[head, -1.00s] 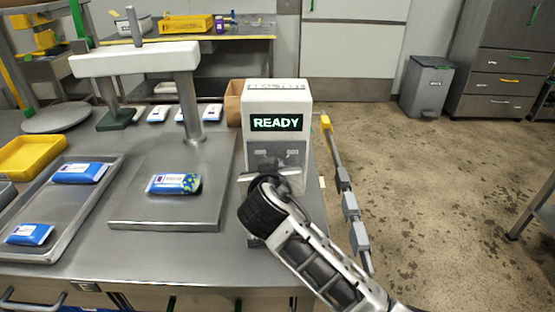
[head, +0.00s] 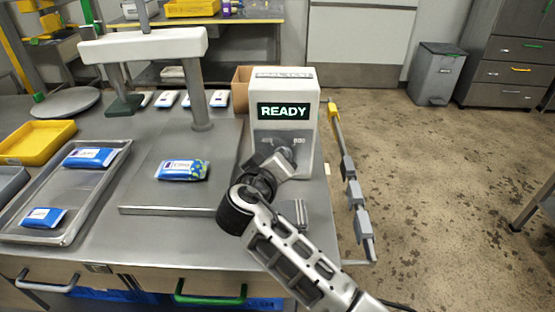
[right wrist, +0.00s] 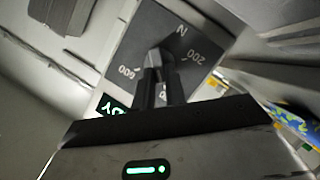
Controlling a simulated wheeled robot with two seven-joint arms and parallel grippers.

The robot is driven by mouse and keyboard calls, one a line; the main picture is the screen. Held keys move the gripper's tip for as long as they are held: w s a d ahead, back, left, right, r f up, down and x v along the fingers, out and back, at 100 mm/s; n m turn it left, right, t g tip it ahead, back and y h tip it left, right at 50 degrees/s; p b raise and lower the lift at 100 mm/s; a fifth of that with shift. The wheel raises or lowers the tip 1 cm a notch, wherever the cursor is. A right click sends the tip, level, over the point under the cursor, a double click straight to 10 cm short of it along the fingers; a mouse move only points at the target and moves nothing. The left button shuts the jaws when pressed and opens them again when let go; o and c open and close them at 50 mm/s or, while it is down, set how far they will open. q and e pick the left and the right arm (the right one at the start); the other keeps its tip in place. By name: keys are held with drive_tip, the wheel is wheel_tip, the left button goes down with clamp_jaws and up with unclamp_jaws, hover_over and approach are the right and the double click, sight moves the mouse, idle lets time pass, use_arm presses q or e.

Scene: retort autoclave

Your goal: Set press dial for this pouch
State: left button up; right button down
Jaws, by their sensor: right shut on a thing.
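The press control box (head: 285,85) stands upright right of the press, its green screen (head: 284,112) reading READY. Its grey dial plate shows in the right wrist view (right wrist: 195,40) with the marks N, 200 and 600. My right gripper (right wrist: 158,72) is shut on the dial knob (right wrist: 158,58) at the plate's middle; its arm hides most of the dial in the head view. A blue and white pouch (head: 182,170) with a patterned right end lies on the press plate (head: 150,198), under the press's white beam (head: 140,44). My left gripper is not in view.
A metal tray (head: 112,172) with two blue pouches lies at the left, by a yellow bin (head: 38,140). Several pouches lie behind the press. Grey blocks on a bar (head: 350,190) run along the table's right edge.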

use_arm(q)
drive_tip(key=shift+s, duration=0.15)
use_arm(e)
drive_tip(key=shift+d, duration=0.1)
drive_tip(key=c, duration=1.4)
unclamp_jaws()
drive_tip(key=shift+w, duration=0.1)
drive_tip(key=shift+c, duration=0.2)
